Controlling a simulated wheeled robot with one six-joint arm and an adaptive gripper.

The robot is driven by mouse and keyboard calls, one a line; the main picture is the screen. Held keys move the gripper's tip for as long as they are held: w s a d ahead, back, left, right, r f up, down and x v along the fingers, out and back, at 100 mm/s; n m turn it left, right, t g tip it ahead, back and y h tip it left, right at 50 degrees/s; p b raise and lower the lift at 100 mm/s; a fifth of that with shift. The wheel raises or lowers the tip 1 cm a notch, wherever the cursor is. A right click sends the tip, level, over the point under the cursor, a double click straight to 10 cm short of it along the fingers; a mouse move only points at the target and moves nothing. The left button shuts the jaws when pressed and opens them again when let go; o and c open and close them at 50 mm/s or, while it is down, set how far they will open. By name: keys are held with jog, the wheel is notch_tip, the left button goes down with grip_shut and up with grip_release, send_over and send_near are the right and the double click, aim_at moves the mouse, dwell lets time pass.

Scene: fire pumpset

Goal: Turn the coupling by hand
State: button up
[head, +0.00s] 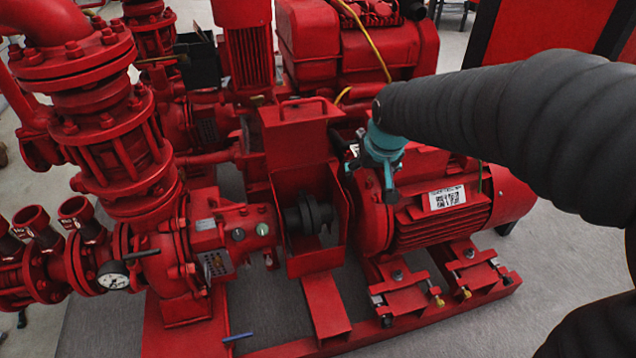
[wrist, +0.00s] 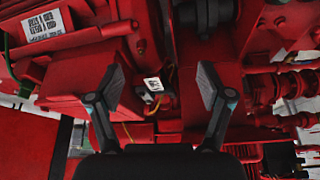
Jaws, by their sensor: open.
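The coupling (head: 308,214) is a black ribbed round piece inside a red guard box (head: 318,258) between the pump and the motor (head: 440,225). The guard's lid (head: 300,140) stands raised. A black round part that looks like the coupling shows cut off at the top of the wrist view (wrist: 192,12). My gripper (head: 371,180) is above the motor's pump-side end, to the right of the coupling and apart from it. In the wrist view my gripper (wrist: 162,85) has its fingers spread wide with nothing between them.
The red pump (head: 215,240) with flanged pipes and a pressure gauge (head: 113,276) stands left of the guard. A yellow cable (head: 368,40) runs behind. Grey floor (head: 560,265) is clear at right.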

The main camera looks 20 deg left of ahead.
jog(key=n, duration=0.2)
send_near(307, 202)
jog(key=shift+g+y, duration=0.3)
jog(key=x, duration=0.9)
jog(key=shift+w+d+r, duration=0.1)
jog(key=shift+w+d, duration=0.1)
jog(key=shift+d, duration=0.1)
jog(key=c, duration=1.2)
jog(key=shift+o, duration=0.2)
